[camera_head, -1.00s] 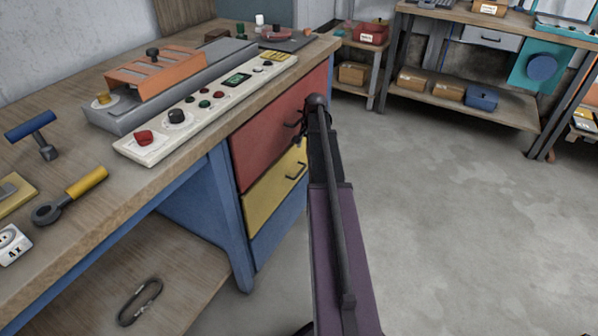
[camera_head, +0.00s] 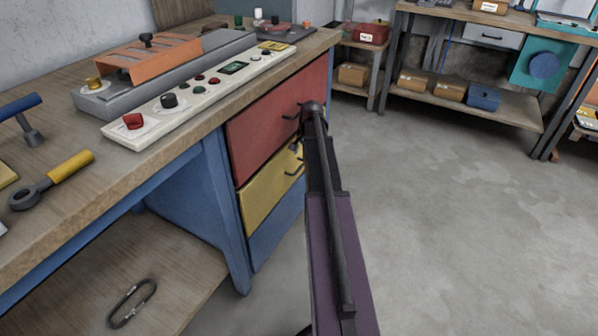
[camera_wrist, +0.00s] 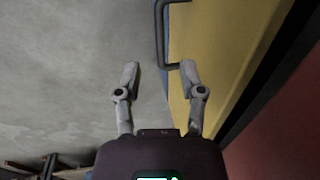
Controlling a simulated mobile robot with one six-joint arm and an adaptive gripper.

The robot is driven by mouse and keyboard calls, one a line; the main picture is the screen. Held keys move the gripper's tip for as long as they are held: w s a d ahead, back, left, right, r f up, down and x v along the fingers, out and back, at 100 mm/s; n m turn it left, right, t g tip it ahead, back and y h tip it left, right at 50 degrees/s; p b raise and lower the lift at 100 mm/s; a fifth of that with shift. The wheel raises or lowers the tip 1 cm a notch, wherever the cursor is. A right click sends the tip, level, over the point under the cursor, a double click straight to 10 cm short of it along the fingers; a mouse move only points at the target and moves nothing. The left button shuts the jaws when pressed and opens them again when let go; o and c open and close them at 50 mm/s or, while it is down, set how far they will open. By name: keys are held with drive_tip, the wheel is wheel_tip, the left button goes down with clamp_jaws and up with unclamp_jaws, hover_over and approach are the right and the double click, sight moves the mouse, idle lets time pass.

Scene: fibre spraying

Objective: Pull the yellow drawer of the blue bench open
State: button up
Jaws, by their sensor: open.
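The blue bench (camera_head: 190,195) stands at the left in the head view. Its yellow drawer (camera_head: 262,196) sits below a red drawer and looks flush with it. The drawer's dark bar handle (camera_head: 291,172) is partly hidden behind my arm. In the wrist view the yellow front (camera_wrist: 222,40) fills the upper right, and the handle (camera_wrist: 159,30) stands out from its left edge. My gripper (camera_wrist: 160,75) is open and empty. The handle's near end lies ahead of the gap between its fingers, closer to the right finger; contact cannot be told. In the head view my arm mostly hides the gripper.
The red drawer (camera_head: 278,112) also shows in the wrist view (camera_wrist: 285,135). A control panel (camera_head: 200,92) and tools lie on the bench top. Shelving (camera_head: 470,105) stands at the back. The grey floor (camera_head: 460,230) right of my arm is clear.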

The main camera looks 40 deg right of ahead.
sight(299, 169)
drive_tip(key=shift+w+a+f+b, duration=0.1)
drive_tip(key=shift+w+f+b, duration=0.1)
drive_tip(key=shift+f+b, duration=0.95)
drive_tip(key=shift+w+a+f+b, duration=0.1)
drive_tip(key=shift+w+f+b, duration=0.15)
drive_tip(key=shift+f+b, duration=0.9)
drive_tip(key=shift+w+a+f+b, duration=0.1)
drive_tip(key=shift+w+f+b, duration=0.1)
drive_tip(key=shift+f+b, duration=0.95)
drive_tip(key=shift+f, duration=0.15)
clamp_jaws()
